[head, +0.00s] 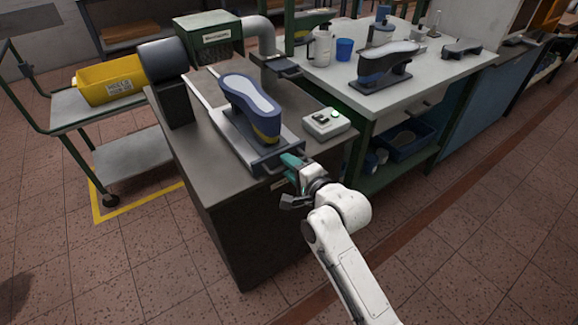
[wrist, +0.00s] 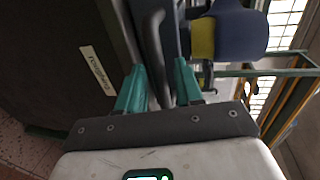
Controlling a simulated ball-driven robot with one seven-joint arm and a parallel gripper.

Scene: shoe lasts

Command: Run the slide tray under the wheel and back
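The slide tray (head: 222,123) is a long grey plate on top of a dark machine cabinet. A blue shoe last with a pale sole and a yellow end (head: 250,98) stands on it; the yellow part also shows in the wrist view (wrist: 203,38). The wheel (head: 163,60) is a dark cylinder at the tray's far left end. My gripper (head: 290,165) is at the tray's near end. In the wrist view, its teal fingers (wrist: 160,75) stand apart on either side of a dark grey handle bar (wrist: 152,30). Whether they press on it is unclear.
A yellow bin (head: 108,82) is on a cart at left. A white table (head: 430,71) at right holds another last (head: 385,65), bottle and blue cup. The tiled floor in front is clear.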

